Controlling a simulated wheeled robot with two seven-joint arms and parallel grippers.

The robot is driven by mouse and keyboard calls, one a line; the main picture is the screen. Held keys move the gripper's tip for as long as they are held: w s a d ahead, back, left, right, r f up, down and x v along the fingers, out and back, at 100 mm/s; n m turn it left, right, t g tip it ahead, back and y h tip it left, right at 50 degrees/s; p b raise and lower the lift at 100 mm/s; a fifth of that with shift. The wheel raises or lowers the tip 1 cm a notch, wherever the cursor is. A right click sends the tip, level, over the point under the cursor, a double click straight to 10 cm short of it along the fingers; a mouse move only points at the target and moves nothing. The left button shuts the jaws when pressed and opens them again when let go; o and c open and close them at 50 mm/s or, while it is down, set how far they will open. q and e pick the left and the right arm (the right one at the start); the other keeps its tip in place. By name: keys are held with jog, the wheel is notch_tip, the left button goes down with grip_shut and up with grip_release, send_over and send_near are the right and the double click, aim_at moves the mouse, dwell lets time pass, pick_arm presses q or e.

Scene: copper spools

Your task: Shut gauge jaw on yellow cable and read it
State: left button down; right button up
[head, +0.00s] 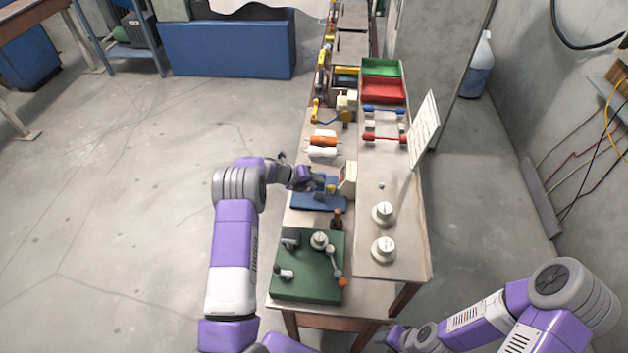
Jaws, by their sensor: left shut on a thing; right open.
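The gauge stands mid-table as a blue base (312,205) with a pale upright box (348,176) at its right end. A small yellow piece (331,189) shows above the base, apparently the yellow cable. Its fit in the jaw is too small to tell. My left gripper (314,184) reaches over the base from the left and is shut on a small part at the gauge, mostly hidden by the gripper. The reading cannot be made out. My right arm comes in at the lower right. Its wrist is at the bottom edge and its fingers are out of view.
White round weights (384,250) stand on the right shelf. Orange and white spools (323,140), red (384,91) and green bins (382,67) are farther back.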

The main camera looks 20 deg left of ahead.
dwell(0.3)
pick_arm(q)
jog(key=c, duration=0.9)
grip_release()
jog(key=shift+o, duration=0.2)
jog(key=shift+a+r, duration=0.1)
jog(key=shift+r, duration=0.05)
jog(key=v, duration=0.7)
jog(key=shift+s+b, duration=0.15)
jog(key=shift+b, duration=0.3)
